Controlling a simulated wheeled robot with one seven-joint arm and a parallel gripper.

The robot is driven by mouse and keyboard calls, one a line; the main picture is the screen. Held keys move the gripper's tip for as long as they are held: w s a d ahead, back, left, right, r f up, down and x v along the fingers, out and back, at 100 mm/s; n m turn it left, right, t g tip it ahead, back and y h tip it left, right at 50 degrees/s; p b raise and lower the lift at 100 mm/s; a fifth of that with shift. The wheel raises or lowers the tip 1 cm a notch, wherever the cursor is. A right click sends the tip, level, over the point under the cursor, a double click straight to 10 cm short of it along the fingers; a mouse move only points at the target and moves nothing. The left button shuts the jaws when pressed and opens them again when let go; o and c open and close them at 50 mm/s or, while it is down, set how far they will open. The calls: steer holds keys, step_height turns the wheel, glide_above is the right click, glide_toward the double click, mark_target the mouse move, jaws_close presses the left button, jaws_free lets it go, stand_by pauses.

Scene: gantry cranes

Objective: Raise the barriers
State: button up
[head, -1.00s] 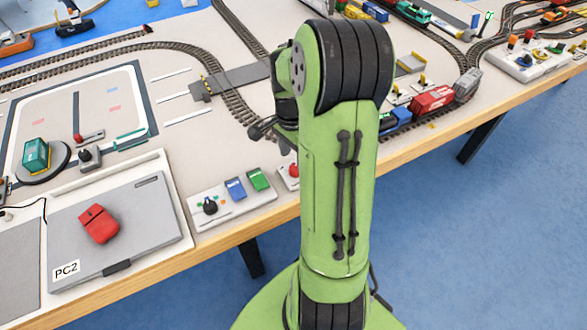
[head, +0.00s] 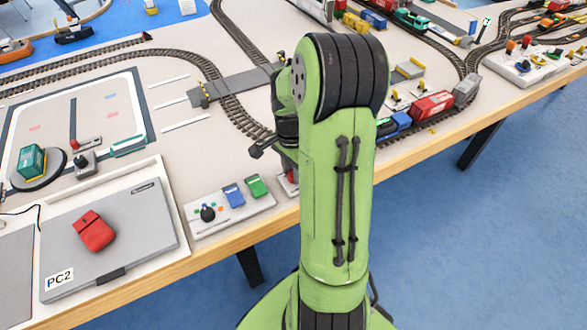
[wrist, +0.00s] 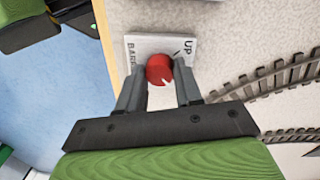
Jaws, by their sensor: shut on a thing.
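In the wrist view a red round knob (wrist: 160,69) sits on a white panel (wrist: 150,44) with "UP" printed on one side and partly hidden lettering starting "BARR" on the other. A small white mark on the knob points to the lower right, away from "UP". My gripper (wrist: 161,72) is shut on the knob, one finger on each side. In the head view my arm hides most of this panel. One yellow-and-black striped barrier part (head: 205,94) stands at the grey crossing (head: 236,86); another (head: 282,58) shows beside my arm. Their exact angle is hard to tell.
A control box (head: 229,210) with a black knob and blue and green switches lies left of my arm. Tracks (head: 232,110) and a red wagon (head: 432,105) lie beyond and to the right.

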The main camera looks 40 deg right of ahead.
steer(key=n+p, duration=0.1)
steer(key=n, duration=0.3)
steer(key=shift+n, duration=0.3)
steer(key=n+p, duration=0.1)
steer(key=n, duration=0.3)
steer(key=shift+n, duration=0.3)
steer(key=n, duration=0.4)
steer(key=shift+h+p, duration=0.3)
steer(key=shift+p, duration=0.1)
steer(key=shift+n+t, duration=0.3)
steer(key=shift+n, duration=2)
steer(key=o, duration=1)
steer(key=shift+s, duration=0.1)
steer(key=shift+o, duration=0.2)
